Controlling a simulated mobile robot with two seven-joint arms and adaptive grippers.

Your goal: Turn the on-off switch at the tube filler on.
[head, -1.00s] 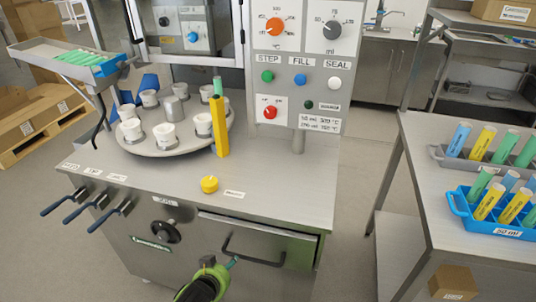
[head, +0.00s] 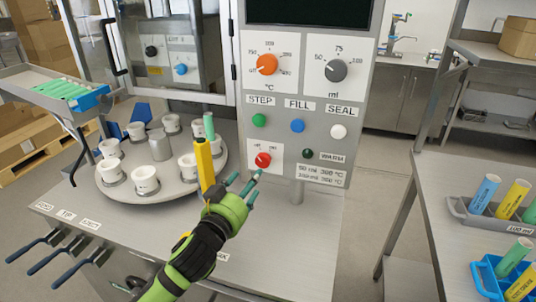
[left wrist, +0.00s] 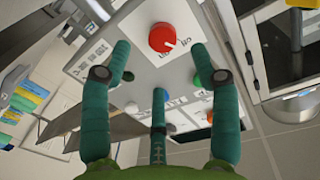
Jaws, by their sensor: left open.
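The on-off switch (head: 263,160) is a red round knob on a small white plate, low on the tube filler's grey control panel (head: 228,141). In the left wrist view the red knob (left wrist: 162,37) is ahead of the fingers, with a white mark and upside-down lettering beside it. I cannot tell which setting the mark points to. My left gripper (head: 246,182), green with teal fingers, is just below and in front of the knob. It is open and empty, apart from the knob as far as I can tell. It also shows in the left wrist view (left wrist: 160,65). My right gripper is out of view.
A yellow tube (head: 204,163) stands left of my gripper at the edge of the round turntable (head: 178,197) with white holders. Green, blue and white buttons and two dials are above the knob. A side table (head: 455,225) with tube racks stands at the right.

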